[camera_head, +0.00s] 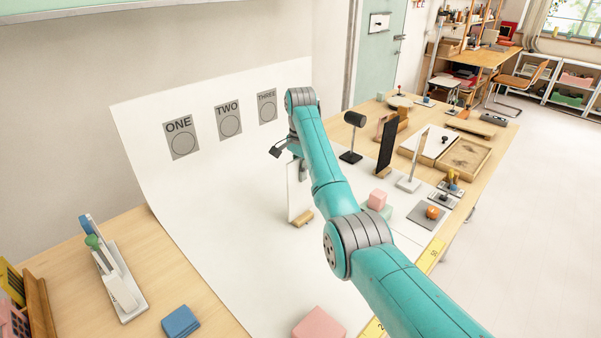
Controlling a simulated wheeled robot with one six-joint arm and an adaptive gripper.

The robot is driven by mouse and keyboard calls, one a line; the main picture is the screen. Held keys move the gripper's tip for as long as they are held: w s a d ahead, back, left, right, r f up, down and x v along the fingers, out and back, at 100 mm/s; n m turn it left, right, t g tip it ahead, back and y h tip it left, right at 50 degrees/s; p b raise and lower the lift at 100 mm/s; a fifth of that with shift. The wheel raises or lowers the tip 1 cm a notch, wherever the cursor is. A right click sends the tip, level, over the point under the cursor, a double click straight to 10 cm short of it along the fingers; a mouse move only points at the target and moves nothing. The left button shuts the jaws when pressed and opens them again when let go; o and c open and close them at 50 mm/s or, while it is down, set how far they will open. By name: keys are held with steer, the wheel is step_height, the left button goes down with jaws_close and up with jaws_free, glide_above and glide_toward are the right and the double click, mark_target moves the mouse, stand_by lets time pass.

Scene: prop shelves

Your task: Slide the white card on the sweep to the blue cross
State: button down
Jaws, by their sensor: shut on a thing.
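The white card (292,192) stands upright on the white sweep (235,215), with a small wooden foot (303,217) at its base. I see it nearly edge-on. My gripper (300,168) points down at the card's upper part and is shut on it. The fingertips are partly hidden by my own teal arm. I cannot see the blue cross; my arm covers part of the sweep to the right of the card.
A black lamp-like stand (352,130), a black panel (387,146) and a white upright panel (413,160) stand right of my arm. Pink blocks (377,199) (319,325) sit near it. A blue block (181,321) lies front left. The sweep left of the card is clear.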

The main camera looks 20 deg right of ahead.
steer(key=shift+f, duration=0.1)
steer(key=c, duration=1.2)
jaws_free()
